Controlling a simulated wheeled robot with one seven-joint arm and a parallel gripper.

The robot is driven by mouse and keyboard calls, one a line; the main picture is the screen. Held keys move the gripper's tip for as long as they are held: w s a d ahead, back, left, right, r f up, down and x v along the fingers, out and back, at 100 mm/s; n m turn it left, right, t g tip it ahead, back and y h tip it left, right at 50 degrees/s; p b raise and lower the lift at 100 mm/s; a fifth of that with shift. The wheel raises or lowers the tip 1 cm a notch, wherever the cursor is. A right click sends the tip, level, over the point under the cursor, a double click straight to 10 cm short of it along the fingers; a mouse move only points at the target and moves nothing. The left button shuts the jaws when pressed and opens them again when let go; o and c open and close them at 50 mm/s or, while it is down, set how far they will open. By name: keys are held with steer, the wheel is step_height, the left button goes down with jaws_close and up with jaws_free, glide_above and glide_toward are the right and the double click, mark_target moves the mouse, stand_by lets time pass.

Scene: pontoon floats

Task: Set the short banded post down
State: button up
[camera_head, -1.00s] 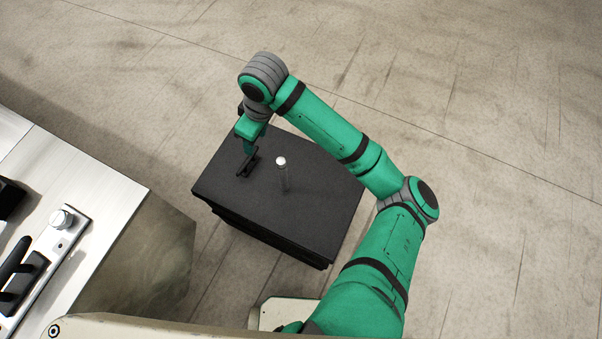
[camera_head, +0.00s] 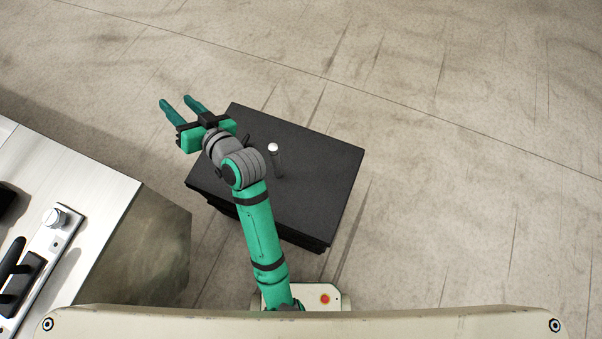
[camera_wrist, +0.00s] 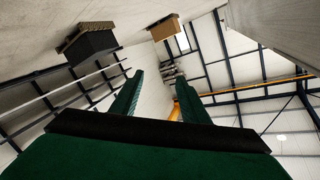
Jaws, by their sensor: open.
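The short post (camera_head: 278,164), dark with a pale rounded top, stands upright on the black block-like stand (camera_head: 325,185), near the middle of its top. Any bands on it are too small to make out. My gripper (camera_head: 178,102) is open and empty, past the stand's left edge and well apart from the post, with its fingers pointing to the upper left. In the wrist view both green fingers of my gripper (camera_wrist: 158,90) show with nothing between them, and the post is not in that view.
A metal-topped bench (camera_head: 85,190) stands at the left, carrying a plate with a pale knob (camera_head: 55,217) and a dark handle (camera_head: 12,258). Open concrete floor (camera_head: 470,200) lies to the right and beyond the stand. The wrist view shows walls and roof beams (camera_wrist: 240,75).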

steer(key=s+d+f+m+t+h, duration=0.25)
steer(key=s+d+f+h, duration=0.35)
steer(key=d, duration=0.3)
steer(key=s+d+f+m+t+h, duration=0.1)
steer(key=s+d+f+m+h, duration=0.25)
steer(key=s+d+f, duration=0.4)
steer(key=s+d+r+n+h, duration=0.1)
steer(key=s+d, duration=0.5)
steer(key=s, duration=0.2)
steer(key=s+d+r+n+h, duration=0.1)
steer(key=s+d+n, duration=0.1)
steer(key=s+d, duration=0.4)
steer(key=v, duration=0.3)
steer(key=shift+d, duration=0.3)
steer(key=shift+s+d, duration=0.15)
steer(key=shift+s, duration=0.1)
steer(key=shift+c, duration=1.2)
steer(key=shift+r, duration=0.1)
